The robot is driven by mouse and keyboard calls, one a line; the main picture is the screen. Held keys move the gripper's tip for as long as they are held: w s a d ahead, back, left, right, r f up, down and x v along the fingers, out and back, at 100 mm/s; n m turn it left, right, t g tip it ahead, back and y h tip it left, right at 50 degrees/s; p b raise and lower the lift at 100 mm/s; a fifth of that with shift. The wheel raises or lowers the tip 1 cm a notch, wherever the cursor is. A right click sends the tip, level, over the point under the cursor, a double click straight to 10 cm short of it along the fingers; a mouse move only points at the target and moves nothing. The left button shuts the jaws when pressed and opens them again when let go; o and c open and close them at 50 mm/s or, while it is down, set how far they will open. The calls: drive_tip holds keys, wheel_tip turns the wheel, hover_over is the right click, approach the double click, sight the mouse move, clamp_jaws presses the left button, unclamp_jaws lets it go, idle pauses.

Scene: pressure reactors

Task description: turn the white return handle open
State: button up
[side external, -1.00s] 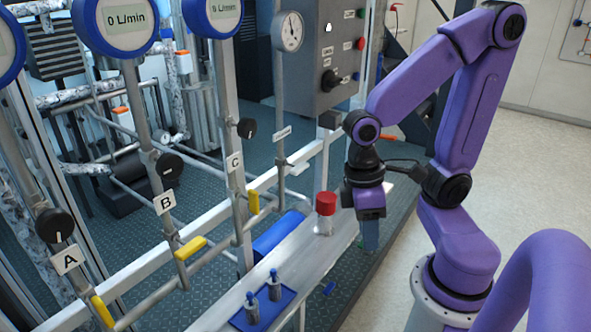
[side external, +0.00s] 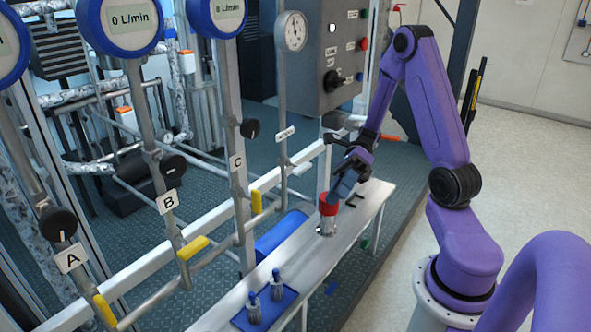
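The white return handle (side external: 301,168) is a small pale lever on the pipe below the round pressure gauge. It sticks out sideways to the right, roughly level in the picture. A small label (side external: 285,134) is on the pipe above it. My gripper (side external: 345,192) is to the right of the handle and lower in the picture, apart from it, over the bench near the red-capped bottle. It is tilted rather than pointing straight down. Its fingers are small and dark, and I cannot tell how far apart they are.
A clear bottle with a red cap (side external: 328,208) stands on the metal bench (side external: 290,254), close to my gripper in the picture. Two small bottles stand in a blue tray (side external: 237,319). Yellow handles (side external: 257,202) sit on the pipes to the left. A grey control box (side external: 338,60) hangs behind.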

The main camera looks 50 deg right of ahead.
drive_tip(key=w+d+m+t+y, duration=0.1)
drive_tip(key=w+d+m+t, duration=0.2)
drive_tip(key=d+m+t, duration=0.6)
drive_tip(key=m+t+h, duration=0.2)
drive_tip(key=m+t, duration=0.3)
drive_tip(key=m, duration=0.3)
approach(295, 169)
drive_tip(key=x, duration=0.9)
drive_tip(key=shift+w+f, duration=0.3)
drive_tip(key=shift+w, duration=0.3)
drive_tip(key=shift+c, duration=0.3)
clamp_jaws()
